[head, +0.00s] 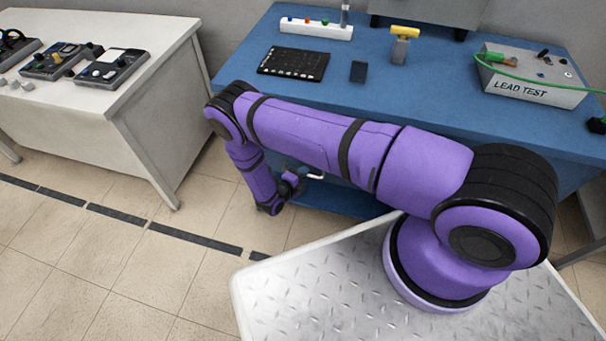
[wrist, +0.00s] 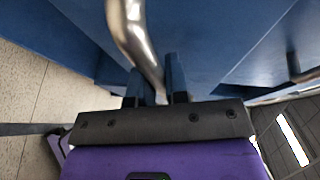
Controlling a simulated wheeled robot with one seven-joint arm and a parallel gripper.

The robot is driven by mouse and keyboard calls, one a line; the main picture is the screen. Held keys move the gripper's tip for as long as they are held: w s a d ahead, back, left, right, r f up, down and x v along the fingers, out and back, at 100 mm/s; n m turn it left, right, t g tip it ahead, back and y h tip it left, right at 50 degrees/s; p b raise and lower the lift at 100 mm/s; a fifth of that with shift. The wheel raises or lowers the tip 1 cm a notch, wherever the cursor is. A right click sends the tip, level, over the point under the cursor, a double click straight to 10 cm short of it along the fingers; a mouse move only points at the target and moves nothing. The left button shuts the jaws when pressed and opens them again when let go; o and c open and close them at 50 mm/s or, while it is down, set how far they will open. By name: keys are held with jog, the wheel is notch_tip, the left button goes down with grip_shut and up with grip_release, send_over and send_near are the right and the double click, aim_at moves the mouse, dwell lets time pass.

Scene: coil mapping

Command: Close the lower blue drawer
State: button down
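The lower blue drawer (head: 341,201) shows in the head view under the blue bench, partly hidden behind my arm. Its blue front (wrist: 215,45) fills much of the wrist view. A curved silver handle (wrist: 133,35) runs down the wrist view to my gripper (wrist: 154,82); a short bright piece of the handle (head: 315,177) also shows in the head view. My gripper's two dark fingers stand apart, with the handle's lower end between or just beyond them. I cannot tell whether they press on it. In the head view my gripper (head: 297,181) is small and partly shadowed at the drawer.
The blue bench top (head: 335,95) carries a black panel (head: 294,63), a yellow-topped tool (head: 403,42) and a LEAD TEST box (head: 535,78). A white table (head: 150,85) with devices stands at the left. Tiled floor (head: 120,265) is clear between them.

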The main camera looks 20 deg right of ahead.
jog(key=shift+w+d, duration=0.65)
jog(key=shift+w, duration=0.25)
jog(key=shift+w+d, duration=0.6)
jog(key=shift+w, duration=0.25)
jog(key=c, duration=1.1)
grip_release()
jog(key=v, duration=1)
jog(key=shift+s+a+r, duration=0.1)
jog(key=shift+s+a, duration=0.1)
jog(key=shift+a, duration=0.1)
